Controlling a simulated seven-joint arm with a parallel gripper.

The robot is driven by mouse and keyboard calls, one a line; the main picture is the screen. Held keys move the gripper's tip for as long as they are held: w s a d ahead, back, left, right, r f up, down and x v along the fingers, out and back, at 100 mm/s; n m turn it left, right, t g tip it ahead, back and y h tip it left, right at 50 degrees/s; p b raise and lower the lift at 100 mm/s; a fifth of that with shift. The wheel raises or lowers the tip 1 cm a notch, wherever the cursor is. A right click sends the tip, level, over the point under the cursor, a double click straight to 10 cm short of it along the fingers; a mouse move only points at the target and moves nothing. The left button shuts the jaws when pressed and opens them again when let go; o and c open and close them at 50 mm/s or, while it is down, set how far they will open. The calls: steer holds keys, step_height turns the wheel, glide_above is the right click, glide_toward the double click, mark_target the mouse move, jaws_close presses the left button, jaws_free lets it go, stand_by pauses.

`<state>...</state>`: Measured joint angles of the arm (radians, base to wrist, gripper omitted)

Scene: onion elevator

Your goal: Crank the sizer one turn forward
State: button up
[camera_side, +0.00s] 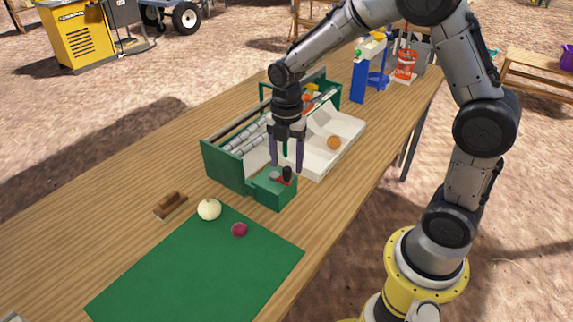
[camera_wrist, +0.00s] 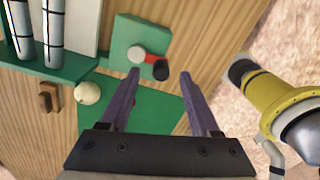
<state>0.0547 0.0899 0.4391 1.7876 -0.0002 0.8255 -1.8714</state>
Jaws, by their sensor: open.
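The sizer (camera_side: 222,163) is a green box with grey rollers, standing on the wooden table; its rollers (camera_wrist: 54,25) show at upper left in the wrist view. A green housing (camera_side: 270,192) at its near end carries the crank, with a grey hub (camera_wrist: 136,54), a short red arm (camera_wrist: 149,58) and a black knob (camera_wrist: 161,70). The knob also shows in the side view (camera_side: 287,174). My gripper (camera_side: 287,170) points down above the crank. In the wrist view its two purple fingers (camera_wrist: 160,73) are apart, with the knob between their tips. I cannot tell whether they touch it.
A white tray (camera_side: 352,130) holding an orange onion (camera_side: 334,142) adjoins the sizer. A brush (camera_side: 171,205) lies left.

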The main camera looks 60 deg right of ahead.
mark_target(286, 168)
steer(key=shift+r, duration=2.2)
steer(key=shift+r, duration=0.2)
steer(key=s+a+r+m+t, duration=0.1)
steer(key=s+r+m+t, duration=0.25)
steer(key=s+r, duration=0.6)
steer(key=s+a+m+t, duration=0.1)
steer(key=s+m+t, duration=0.1)
steer(key=s+m, duration=0.8)
steer(key=m, duration=0.7)
steer(key=shift+s+f, duration=0.2)
steer(key=shift+s, duration=0.2)
